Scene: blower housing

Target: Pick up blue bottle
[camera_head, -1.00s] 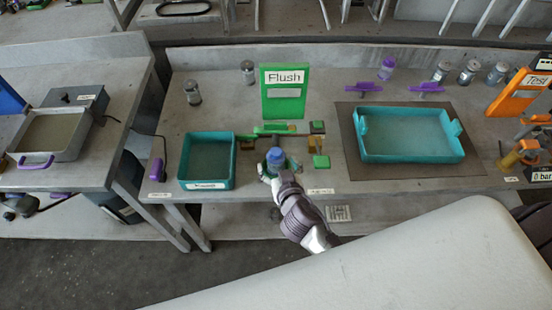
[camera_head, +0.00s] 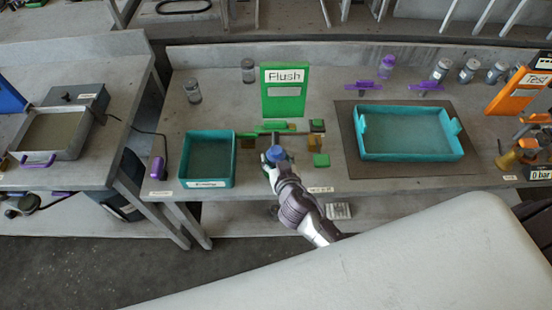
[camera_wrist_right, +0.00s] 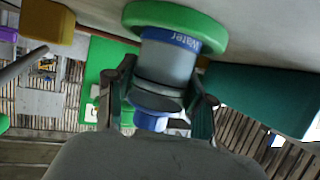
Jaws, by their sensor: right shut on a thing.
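The blue bottle (camera_head: 276,154) shows its blue top in the head view, in front of the green Flush sign. In the right wrist view the bottle (camera_wrist_right: 165,65) appears upside down, with a grey body, a blue band reading "Water" and a blue end. A green round piece (camera_wrist_right: 175,20) is at its base; I cannot tell whether the bottle still touches it. My right gripper (camera_head: 272,166) is shut on the bottle, with a finger on each side of its body. The fingers also show in the right wrist view (camera_wrist_right: 163,98). My left gripper is not in view.
A teal bin (camera_head: 207,183) stands left of the bottle and a wide teal tray (camera_head: 411,155) stands to the right. The green Flush sign (camera_head: 284,102) and small green-topped blocks (camera_head: 321,160) are close to the gripper. Grey bottles (camera_head: 192,91) stand farther back.

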